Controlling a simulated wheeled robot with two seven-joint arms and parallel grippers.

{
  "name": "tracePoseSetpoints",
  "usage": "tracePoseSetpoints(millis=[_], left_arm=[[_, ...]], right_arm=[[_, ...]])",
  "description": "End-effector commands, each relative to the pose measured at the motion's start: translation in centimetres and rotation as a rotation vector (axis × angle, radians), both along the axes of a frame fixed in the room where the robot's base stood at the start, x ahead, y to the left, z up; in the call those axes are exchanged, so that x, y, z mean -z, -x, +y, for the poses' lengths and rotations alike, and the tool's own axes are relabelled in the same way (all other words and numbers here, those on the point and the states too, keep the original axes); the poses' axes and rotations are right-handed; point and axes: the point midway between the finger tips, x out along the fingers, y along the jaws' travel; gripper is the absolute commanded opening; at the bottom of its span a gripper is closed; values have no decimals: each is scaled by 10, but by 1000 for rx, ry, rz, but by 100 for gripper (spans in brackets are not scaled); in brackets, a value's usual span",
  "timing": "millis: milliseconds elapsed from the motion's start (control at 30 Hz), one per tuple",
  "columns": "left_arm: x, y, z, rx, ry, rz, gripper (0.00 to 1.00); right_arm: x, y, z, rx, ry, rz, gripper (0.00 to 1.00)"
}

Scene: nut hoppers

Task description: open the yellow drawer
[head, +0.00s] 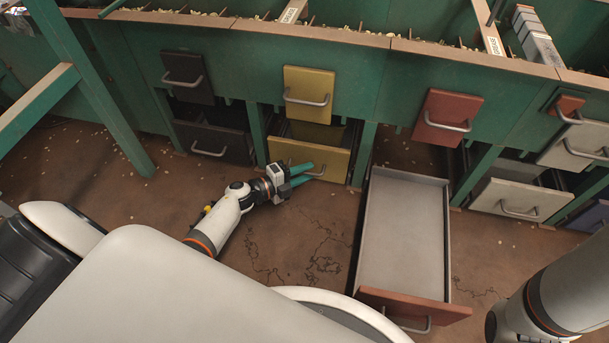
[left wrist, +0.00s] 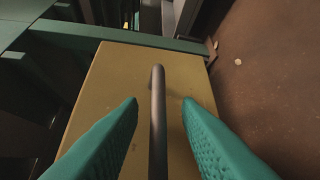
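The lower yellow drawer (head: 335,160) stands in the green hopper frame, its front a little forward of the frame, with part of its inside showing. Its yellow front fills the middle of the left wrist view (left wrist: 110,82). My left gripper (head: 310,173) is at this front. In the left wrist view its two teal fingers are apart, one on each side of the grey bar handle (left wrist: 158,115), with gaps between. Whether the fingers reach past the bar is hard to tell. My right arm shows at lower right, but its gripper is not seen.
A yellow panel with a handle (head: 308,92) is above the drawer. A red-fronted drawer (head: 405,235) stands far out to the right. Black drawers (head: 212,140) are at left, and a white drawer (head: 520,198) at right. Brown floor lies clear in front of the yellow drawer.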

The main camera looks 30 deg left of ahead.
Motion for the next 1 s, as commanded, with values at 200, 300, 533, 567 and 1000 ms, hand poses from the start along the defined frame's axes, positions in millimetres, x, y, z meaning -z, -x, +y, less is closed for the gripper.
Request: tracePoseSetpoints(millis=[200,300,533,567,1000], left_arm=[[0,-4,-2,0,0,-1,31],[0,-4,-2,0,0,-1,31],[0,-4,-2,0,0,0,0],[0,-3,-2,0,0,0,0],[0,5,0,-1,1,4,0]], right_arm=[[2,0,0,0,1,0,32],[2,0,0,0,1,0,32],[2,0,0,0,1,0,32],[2,0,0,0,1,0,32],[-2,0,0,1,1,1,32]])
